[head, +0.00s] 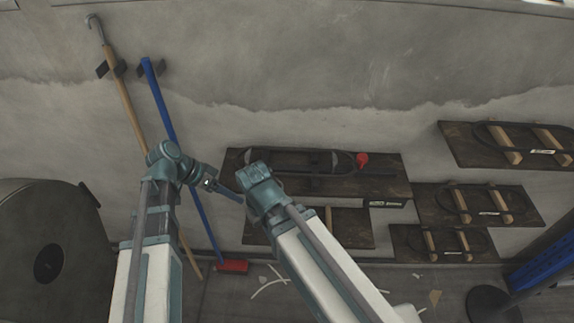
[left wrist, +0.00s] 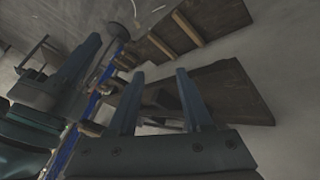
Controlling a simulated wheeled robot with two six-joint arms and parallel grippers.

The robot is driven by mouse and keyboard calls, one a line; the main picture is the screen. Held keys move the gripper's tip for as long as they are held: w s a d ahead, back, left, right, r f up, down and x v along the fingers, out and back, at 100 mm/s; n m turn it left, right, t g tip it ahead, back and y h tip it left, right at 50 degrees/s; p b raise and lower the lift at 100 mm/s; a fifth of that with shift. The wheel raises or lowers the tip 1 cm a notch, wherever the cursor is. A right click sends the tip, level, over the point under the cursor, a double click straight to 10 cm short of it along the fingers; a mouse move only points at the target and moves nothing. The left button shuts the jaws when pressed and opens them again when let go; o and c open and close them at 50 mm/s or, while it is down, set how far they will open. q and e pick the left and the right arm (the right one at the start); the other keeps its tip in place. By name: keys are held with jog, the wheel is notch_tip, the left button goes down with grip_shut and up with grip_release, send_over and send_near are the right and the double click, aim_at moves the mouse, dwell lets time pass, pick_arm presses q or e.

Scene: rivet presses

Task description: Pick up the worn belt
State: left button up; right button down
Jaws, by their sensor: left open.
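A dark belt loop (head: 300,150) runs around the fittings on the middle wall board (head: 392,187), beside a red knob (head: 362,160). It looks like the worn belt, though its wear is too small to see. My left gripper (head: 232,193) is in front of the board's left end, lower left of the belt and apart from it. Its two fingers (left wrist: 156,88) stand apart and empty in the left wrist view. My right arm's end (head: 259,182) is in front of the belt's lower left; its fingers are hidden in the head view.
Several boards with wooden pegs and dark belts hang at right, including an upper one (head: 457,150). A blue-handled broom (head: 158,95) and a wooden pole (head: 122,90) lean at left. A large grey disc (head: 30,225) stands at lower left. Scraps lie on the floor.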

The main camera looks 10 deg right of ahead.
pick_arm(q)
jog(key=shift+w+d+r+m+h, duration=0.4)
jog(key=shift+d+r+m, duration=0.1)
jog(key=shift+d, duration=0.15)
jog(key=m+h, duration=0.5)
jog(key=m, duration=0.2)
send_near(298, 174)
jog(key=b, duration=0.2)
jog(key=d+b, duration=0.1)
jog(key=shift+w+d+f+g+b, duration=0.25)
jog(key=shift+w+f+g+b, duration=0.05)
jog(key=shift+w+f+b, duration=0.1)
jog(key=shift+d, duration=0.4)
jog(key=shift+f, duration=0.1)
jog(key=b+x, duration=0.2)
jog(key=x, duration=0.3)
jog(key=shift+s+d, duration=0.15)
jog(key=shift+s, duration=0.05)
grip_shut()
